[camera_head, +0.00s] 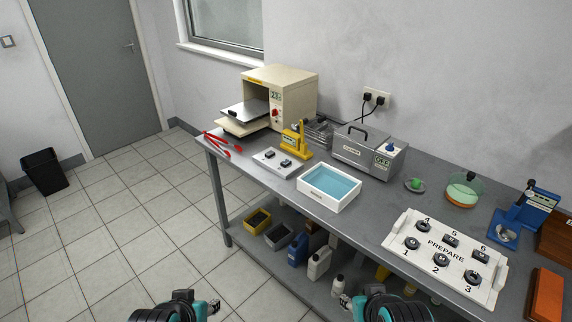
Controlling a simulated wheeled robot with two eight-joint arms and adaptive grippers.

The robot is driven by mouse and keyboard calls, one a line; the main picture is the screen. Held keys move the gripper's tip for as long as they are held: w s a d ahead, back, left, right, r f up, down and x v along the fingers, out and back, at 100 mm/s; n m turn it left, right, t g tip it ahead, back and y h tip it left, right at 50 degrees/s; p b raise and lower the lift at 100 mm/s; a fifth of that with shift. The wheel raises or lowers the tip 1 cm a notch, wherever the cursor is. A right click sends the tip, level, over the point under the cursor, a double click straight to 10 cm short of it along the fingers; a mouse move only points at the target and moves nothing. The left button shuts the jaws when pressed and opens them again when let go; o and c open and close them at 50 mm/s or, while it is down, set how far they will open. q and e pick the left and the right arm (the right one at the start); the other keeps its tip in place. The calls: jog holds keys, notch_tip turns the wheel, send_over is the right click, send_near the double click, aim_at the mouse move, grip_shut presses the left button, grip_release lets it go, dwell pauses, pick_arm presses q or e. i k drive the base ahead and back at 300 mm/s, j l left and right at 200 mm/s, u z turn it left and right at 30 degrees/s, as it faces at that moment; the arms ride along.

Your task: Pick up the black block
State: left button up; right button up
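Several small black blocks are in view, and I cannot tell which one the task means. Two dark pieces sit on a light grey plate (262,167) near the middle of the table: a left one (270,155) and a right one (286,163). More black pieces lie on the white PREPARE board (421,257) at numbered spots, such as the blocky one by 5 (451,240) and the one by 6 (480,257). My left gripper (213,306) and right gripper (346,301) show only in part at the bottom edge, below and away from the tabletop pieces. Their fingers are not clear.
The grey table (385,211) holds a white tray of blue liquid (329,187), a cream press (279,98), a yellow tool (296,141), red-handled tongs (222,145) and a metal bath (368,151). Bottles and bins fill the lower shelf.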

aim_at(285, 163)
jog(key=i+j+z, duration=0.1)
jog(key=z, duration=0.65)
jog(key=i+j+z, duration=0.25)
jog(key=j+z, duration=0.25)
jog(key=j, duration=0.25)
jog(key=i+j+z, duration=0.1)
jog(key=j+z, duration=0.15)
jog(key=j, duration=0.15)
jog(key=i+j+z, duration=0.2)
jog(key=j, duration=0.2)
jog(key=k, duration=0.1)
